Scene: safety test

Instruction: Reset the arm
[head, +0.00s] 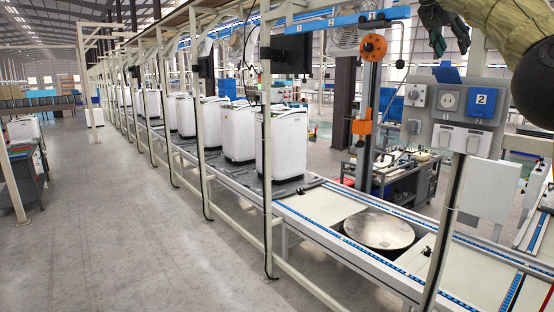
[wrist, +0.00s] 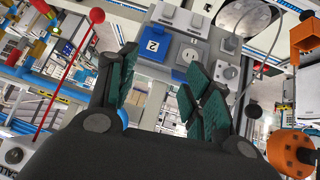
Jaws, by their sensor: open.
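My gripper (head: 437,28) is at the top right of the head view, above the control panel, at the end of my tan arm. In the wrist view my gripper (wrist: 165,95) shows two dark green padded fingers spread apart. Nothing is between the fingers. The grey control panel (head: 435,118) is fixed on a post below my gripper. It carries a blue part marked 2 (head: 481,102), a round knob and sockets. The panel (wrist: 213,27) also shows beyond the fingers in the wrist view, apart from them.
White washing machine bodies (head: 280,145) stand in a row on the conveyor. A round metal turntable (head: 378,231) is set in the line. An orange pendant device (head: 373,46) hangs on a post left of the panel. The aisle floor (head: 120,220) at left is clear.

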